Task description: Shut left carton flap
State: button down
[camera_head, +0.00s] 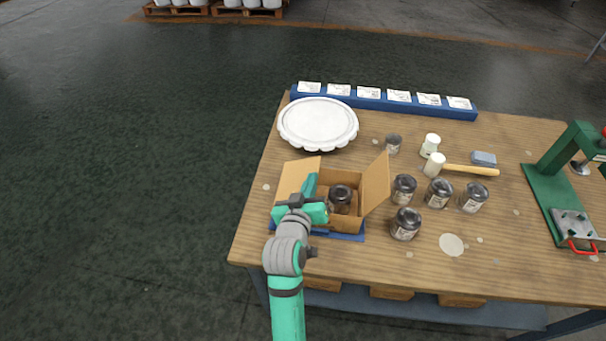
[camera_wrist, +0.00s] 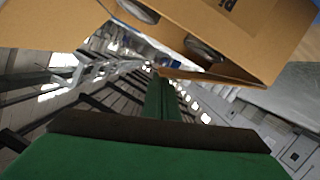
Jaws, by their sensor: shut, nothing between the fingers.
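An open cardboard carton (camera_head: 345,222) stands on a blue base near the front left of the table, with a dark-lidded jar (camera_head: 340,196) inside. Its left flap (camera_head: 292,178) stands open, leaning outward, partly hidden behind my gripper. Its right flap (camera_head: 376,182) is raised and tilted outward. My gripper (camera_head: 310,184) is shut and empty, at the carton's left side by the left flap; I cannot tell whether they touch. In the wrist view, the shut fingers (camera_wrist: 160,98) extend below the brown cardboard of the carton (camera_wrist: 245,35).
Several dark-lidded jars (camera_head: 406,224) stand close right of the carton. A scalloped white dish (camera_head: 318,122) lies behind it. A mallet (camera_head: 466,170) and a green press (camera_head: 550,185) are farther right. A blue rack of cards (camera_head: 380,103) lines the back edge.

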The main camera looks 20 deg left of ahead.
jog(key=shift+w+d+f+m+y, duration=0.1)
jog(key=shift+d+f+m+y, duration=0.15)
jog(key=shift+f+m, duration=0.4)
jog(key=shift+d+f+m+y, duration=0.15)
jog(key=shift+d+f+m, duration=0.2)
jog(key=shift+f+m, duration=0.35)
jog(key=shift+w+d+f+m+y, duration=0.1)
jog(key=shift+d+f+m+y, duration=0.15)
jog(key=shift+f+m, duration=0.4)
jog(key=shift+f, duration=0.25)
jog(key=shift+r, duration=0.1)
